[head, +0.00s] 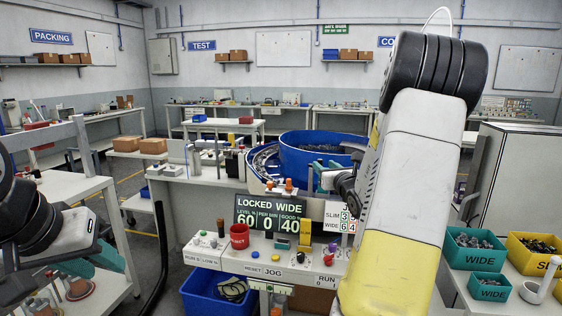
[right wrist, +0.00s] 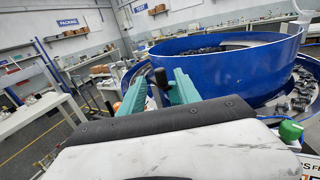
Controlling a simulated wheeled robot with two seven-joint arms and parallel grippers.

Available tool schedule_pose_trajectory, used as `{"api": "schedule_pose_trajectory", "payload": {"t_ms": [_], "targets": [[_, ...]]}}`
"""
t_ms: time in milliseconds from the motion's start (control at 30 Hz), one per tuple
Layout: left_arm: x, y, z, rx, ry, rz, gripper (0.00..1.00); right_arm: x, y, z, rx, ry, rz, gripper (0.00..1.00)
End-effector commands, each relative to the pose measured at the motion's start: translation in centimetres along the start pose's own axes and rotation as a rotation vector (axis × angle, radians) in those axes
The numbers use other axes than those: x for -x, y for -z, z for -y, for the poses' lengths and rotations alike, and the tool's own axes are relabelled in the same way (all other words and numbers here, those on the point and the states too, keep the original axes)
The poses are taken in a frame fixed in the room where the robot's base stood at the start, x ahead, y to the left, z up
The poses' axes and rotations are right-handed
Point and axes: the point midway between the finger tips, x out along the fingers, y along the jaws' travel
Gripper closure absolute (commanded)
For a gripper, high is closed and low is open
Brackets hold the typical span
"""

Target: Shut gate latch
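A blue bowl feeder (head: 312,158) stands past the control panel; its blue wall (right wrist: 225,65) fills much of the right wrist view.
Green bins (head: 474,248) and a yellow bin (head: 536,250) of parts stand at right. Floor shows left of the panel.

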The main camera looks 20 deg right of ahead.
Motion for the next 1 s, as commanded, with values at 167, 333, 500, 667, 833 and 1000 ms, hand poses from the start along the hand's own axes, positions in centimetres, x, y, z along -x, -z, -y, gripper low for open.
{"api": "schedule_pose_trajectory", "payload": {"t_ms": [167, 333, 500, 667, 833, 1000], "targets": [[0.0, 0.0, 0.0, 0.000, 0.000, 0.000, 0.64, -2.1, 0.1, 0.0, -0.002, 0.001, -0.001, 0.61], [0.0, 0.0, 0.0, 0.000, 0.000, 0.000, 0.64, -5.0, 0.1, 0.0, -0.002, 0.000, -0.001, 0.61], [0.0, 0.0, 0.0, 0.000, 0.000, 0.000, 0.64, -6.9, 0.1, 0.0, -0.002, 0.000, 0.000, 0.61], [0.0, 0.0, 0.0, 0.000, 0.000, 0.000, 0.64, -7.6, 0.0, -0.1, -0.003, 0.000, 0.000, 0.61], [0.0, 0.0, 0.0, 0.000, 0.000, 0.000, 0.64, -7.6, 0.0, 0.0, -0.002, 0.000, 0.000, 0.61], [0.0, 0.0, 0.0, 0.000, 0.000, 0.000, 0.64, -7.6, 0.0, 0.0, -0.002, 0.000, 0.000, 0.86]]}}
